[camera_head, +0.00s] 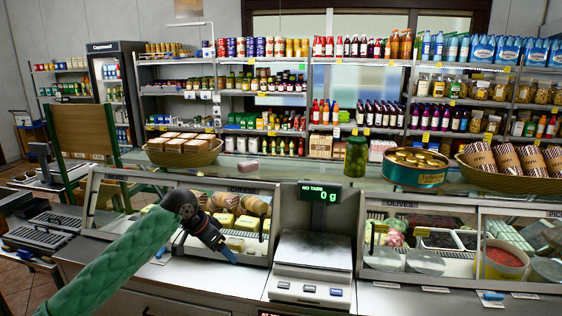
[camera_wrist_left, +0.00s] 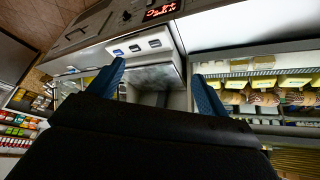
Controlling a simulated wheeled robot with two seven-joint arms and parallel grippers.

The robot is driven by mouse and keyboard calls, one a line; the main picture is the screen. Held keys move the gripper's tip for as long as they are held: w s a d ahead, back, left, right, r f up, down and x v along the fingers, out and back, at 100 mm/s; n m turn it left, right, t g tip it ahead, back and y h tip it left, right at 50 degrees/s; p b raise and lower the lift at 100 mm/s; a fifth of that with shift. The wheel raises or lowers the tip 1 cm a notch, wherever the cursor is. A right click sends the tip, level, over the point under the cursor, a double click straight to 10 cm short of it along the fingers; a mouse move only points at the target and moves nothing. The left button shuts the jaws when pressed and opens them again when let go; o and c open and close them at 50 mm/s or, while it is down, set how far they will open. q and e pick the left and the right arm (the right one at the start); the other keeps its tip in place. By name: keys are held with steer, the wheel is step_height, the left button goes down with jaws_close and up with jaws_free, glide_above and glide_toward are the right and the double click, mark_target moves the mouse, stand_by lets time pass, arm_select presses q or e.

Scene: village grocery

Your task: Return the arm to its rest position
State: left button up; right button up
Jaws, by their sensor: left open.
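My left arm, in a green quilted sleeve, reaches in from the lower left in the head view. Its dark gripper (camera_head: 228,254) hangs in front of the glass counter case, left of the weighing scale (camera_head: 312,252), pointing down and to the right. In the left wrist view the two blue fingers of the gripper (camera_wrist_left: 160,82) stand wide apart with nothing between them. The scale (camera_wrist_left: 155,43) shows beyond them, turned over in the picture. My right gripper is in neither view.
The cheese case (camera_head: 262,186) is behind the arm and an olive case (camera_head: 400,205) is right of the scale. The scale's plate is empty.

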arm_select(q)
step_height(320, 180, down, 26)
steer(key=n+b, duration=0.2)
steer(key=n, duration=0.1)
steer(key=s+f+n+y+b, duration=0.1)
steer(key=s+f, duration=0.3)
steer(key=f, duration=0.7)
steer(key=s+f+n, duration=0.1)
steer(key=s+f, duration=0.3)
steer(key=f, duration=0.6)
steer(key=s+a+f+n+y+b, duration=0.2)
steer(key=s+f, duration=1.5)
steer(key=f, duration=0.4)
steer(key=s+f, duration=0.7)
steer(key=s, duration=0.5)
steer(key=s+f+g+y+b, duration=0.1)
steer(key=s+f, duration=0.6)
steer(key=s, duration=0.5)
steer(key=shift+s+a+f, duration=0.25)
steer(key=shift+s, duration=0.15)
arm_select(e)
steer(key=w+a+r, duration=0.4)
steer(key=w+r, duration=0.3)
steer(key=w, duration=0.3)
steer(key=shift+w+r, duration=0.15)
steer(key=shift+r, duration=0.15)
